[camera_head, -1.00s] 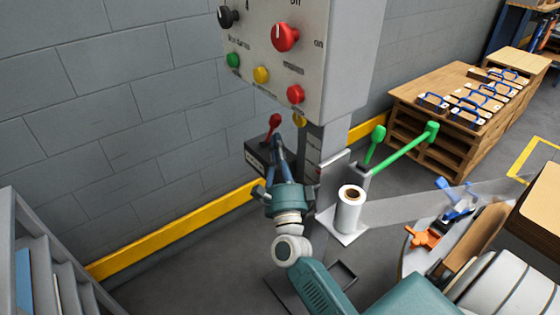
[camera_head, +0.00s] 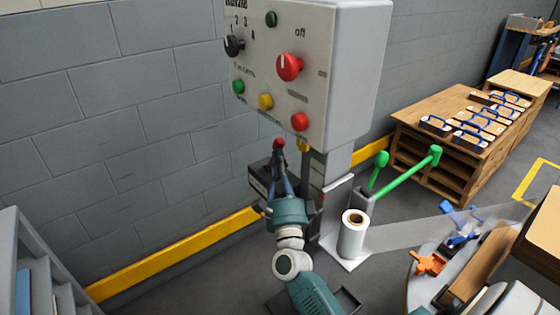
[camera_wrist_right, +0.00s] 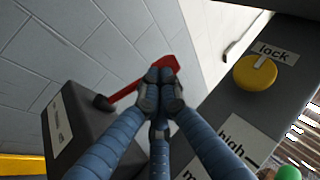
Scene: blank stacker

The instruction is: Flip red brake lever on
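The red brake lever (camera_head: 279,144) sticks up at a tilt from a dark box (camera_head: 257,179) under the control panel. In the right wrist view the lever (camera_wrist_right: 126,91) runs from a black pivot on the box (camera_wrist_right: 88,128) up to a thicker red head. My right gripper (camera_wrist_right: 160,77) has its blue fingers drawn together, with the dark fingertips over the lever's head and hiding part of it. Whether they pinch it cannot be seen. In the head view my right gripper (camera_head: 281,158) is just below the lever's top. My left gripper is not in view.
The control panel (camera_head: 310,75) with knobs and buttons hangs just above. A yellow lock knob (camera_wrist_right: 256,72) is right of the fingers. Green levers (camera_head: 405,171) and a white roll (camera_head: 353,234) stand to the right. The grey wall is close behind.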

